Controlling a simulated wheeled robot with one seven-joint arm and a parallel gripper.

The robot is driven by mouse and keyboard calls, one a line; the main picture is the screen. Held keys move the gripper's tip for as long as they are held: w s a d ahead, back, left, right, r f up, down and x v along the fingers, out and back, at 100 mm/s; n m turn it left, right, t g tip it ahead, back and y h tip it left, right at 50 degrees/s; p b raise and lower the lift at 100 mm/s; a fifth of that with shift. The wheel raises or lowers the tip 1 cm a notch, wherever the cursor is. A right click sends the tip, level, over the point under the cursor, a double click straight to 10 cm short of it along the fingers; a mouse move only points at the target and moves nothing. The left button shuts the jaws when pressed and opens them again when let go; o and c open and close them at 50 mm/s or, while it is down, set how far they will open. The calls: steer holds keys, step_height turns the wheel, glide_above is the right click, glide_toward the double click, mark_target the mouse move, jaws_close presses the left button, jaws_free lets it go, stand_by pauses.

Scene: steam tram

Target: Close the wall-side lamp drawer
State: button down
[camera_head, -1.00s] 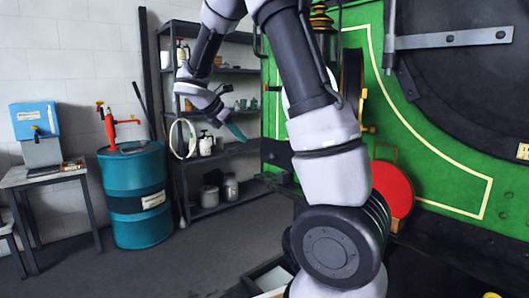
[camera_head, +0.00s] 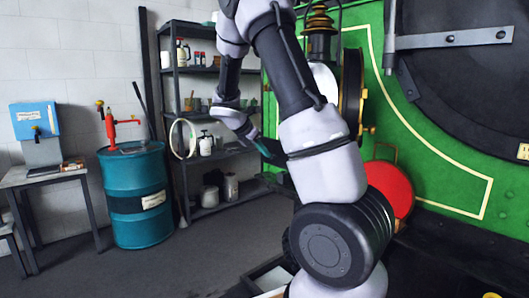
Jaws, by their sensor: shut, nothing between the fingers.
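My gripper (camera_head: 266,150) is at the upper middle of the head view, pointing down and right, in front of the shelf unit and beside my forearm. It is shut and empty, and its tip is close to my arm link in the picture. No lamp drawer can be made out for certain. A dark-edged, open-topped box with a pale inside (camera_head: 268,277) shows at the bottom, partly hidden by my arm; I cannot tell if it is a drawer. My gripper appears well above it.
A dark shelf unit (camera_head: 214,70) with bottles and cans stands against the white wall. A teal drum (camera_head: 136,182) with a red pump and a small table (camera_head: 52,180) stand left. The green tram side (camera_head: 450,175) with a red disc (camera_head: 388,190) is right. Floor at left is clear.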

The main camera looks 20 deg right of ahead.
steer(key=w+d, duration=0.1)
steer(key=d, duration=0.4)
steer(key=w+d, duration=0.1)
steer(key=d, duration=0.3)
steer(key=w+d, duration=0.1)
steer(key=d, duration=0.4)
steer(key=shift+w+d, duration=0.35)
steer(key=shift+d+r, duration=0.1)
steer(key=shift+d, duration=0.15)
